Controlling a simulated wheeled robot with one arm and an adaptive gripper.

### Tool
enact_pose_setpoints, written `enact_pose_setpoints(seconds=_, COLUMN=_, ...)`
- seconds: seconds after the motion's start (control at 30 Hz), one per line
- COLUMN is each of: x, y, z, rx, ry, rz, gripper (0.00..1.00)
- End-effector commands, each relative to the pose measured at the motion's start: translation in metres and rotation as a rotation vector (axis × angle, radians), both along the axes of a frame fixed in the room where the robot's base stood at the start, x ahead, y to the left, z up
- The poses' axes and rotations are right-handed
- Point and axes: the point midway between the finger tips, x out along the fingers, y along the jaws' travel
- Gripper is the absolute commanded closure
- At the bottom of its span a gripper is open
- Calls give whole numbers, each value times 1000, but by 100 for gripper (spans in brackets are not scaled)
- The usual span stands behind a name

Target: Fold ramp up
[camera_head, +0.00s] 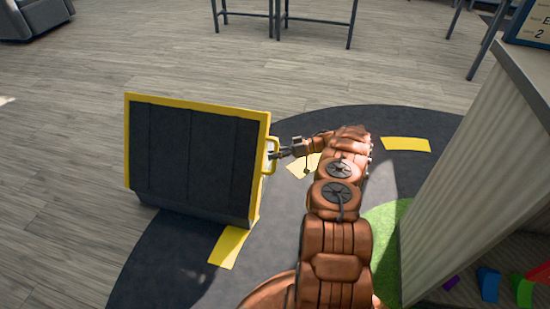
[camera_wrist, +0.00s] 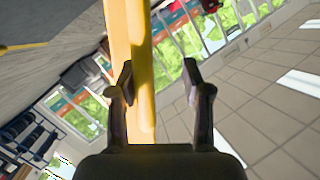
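The ramp (camera_head: 190,155) is a dark panel with a yellow border, standing steeply raised on the dark floor mat in the head view. A yellow handle (camera_head: 273,150) sticks out from its right edge. My gripper (camera_head: 279,154) is at that handle, coming from the right. In the wrist view my gripper (camera_wrist: 158,80) has its two fingers apart. A yellow bar (camera_wrist: 142,50) runs up the picture at the left finger, partly covered by it, with a clear gap to the right finger. Whether the left finger touches the bar is unclear.
The dark curved mat (camera_head: 170,260) has yellow stripes (camera_head: 228,246). A pale ribbed counter (camera_head: 480,170) stands close on the right, with coloured blocks (camera_head: 488,285) at its foot. Table legs (camera_head: 278,20) and a grey armchair (camera_head: 38,18) are at the back. The wooden floor on the left is clear.

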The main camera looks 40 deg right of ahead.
Motion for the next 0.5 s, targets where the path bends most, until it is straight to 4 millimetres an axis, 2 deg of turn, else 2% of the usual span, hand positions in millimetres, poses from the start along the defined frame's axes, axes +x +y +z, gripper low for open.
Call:
enact_pose_setpoints(seconds=0.03, x=1, y=-1, z=9, rx=0, ry=-5, rz=-2, gripper=55)
enact_pose_setpoints(seconds=0.5, x=1, y=-1, z=65, rx=-1, ry=-7, rz=-2, gripper=55)
